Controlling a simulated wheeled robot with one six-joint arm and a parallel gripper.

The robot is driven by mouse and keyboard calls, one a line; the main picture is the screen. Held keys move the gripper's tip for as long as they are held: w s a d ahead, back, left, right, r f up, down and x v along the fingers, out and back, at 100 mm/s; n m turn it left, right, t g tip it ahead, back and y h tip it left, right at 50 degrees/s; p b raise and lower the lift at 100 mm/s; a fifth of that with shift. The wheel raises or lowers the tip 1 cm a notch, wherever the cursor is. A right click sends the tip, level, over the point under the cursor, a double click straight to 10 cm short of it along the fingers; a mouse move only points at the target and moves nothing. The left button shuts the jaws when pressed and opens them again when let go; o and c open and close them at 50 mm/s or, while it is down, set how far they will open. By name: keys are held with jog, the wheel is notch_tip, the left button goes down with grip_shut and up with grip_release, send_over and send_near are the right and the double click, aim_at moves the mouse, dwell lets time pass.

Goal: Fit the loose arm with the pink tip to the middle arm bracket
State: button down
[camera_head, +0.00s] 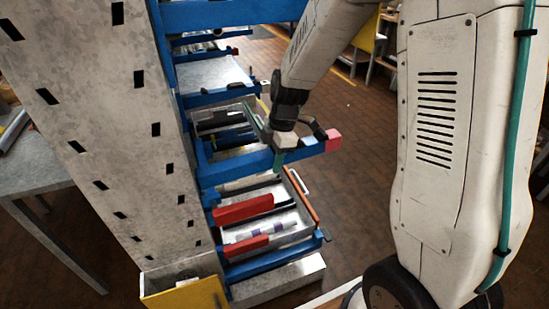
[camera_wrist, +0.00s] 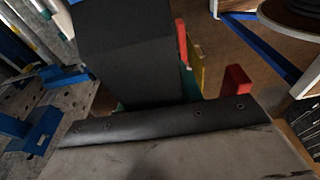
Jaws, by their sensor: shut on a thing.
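The loose arm (camera_head: 235,168) is a blue bar with a pink tip (camera_head: 333,140). It lies roughly level across the front of the rack, pink tip to the right. My gripper (camera_head: 281,158) is shut on it from above, between its middle and the tip. The bar's left end is close to the blue upright (camera_head: 172,82) beside the grey mast (camera_head: 105,120). I cannot tell whether it touches or sits in the middle bracket, which I cannot make out clearly. In the wrist view, dark gripper housing hides most of the grasp; a blue fitting (camera_wrist: 40,130) shows at left.
Other blue arms (camera_head: 215,95) stick out above and below, with shelves and bars on them. Red-ended pieces (camera_head: 243,209) lie lower down. A yellow bin (camera_head: 185,298) stands at the mast's foot. A grey table (camera_head: 35,165) is at left. Floor right of the rack is open.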

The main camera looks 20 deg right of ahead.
notch_tip(320, 180, down, 7)
jog(key=shift+f, duration=0.15)
dwell(2.7)
jog(key=c, duration=0.8)
grip_release()
jog(key=shift+c, duration=0.2)
jog(key=shift+d+r, duration=0.25)
jog(key=shift+r, duration=1)
jog(key=shift+d+r, duration=0.2)
jog(key=shift+r, duration=1.1)
jog(key=shift+d+r, duration=0.25)
jog(key=shift+r, duration=1)
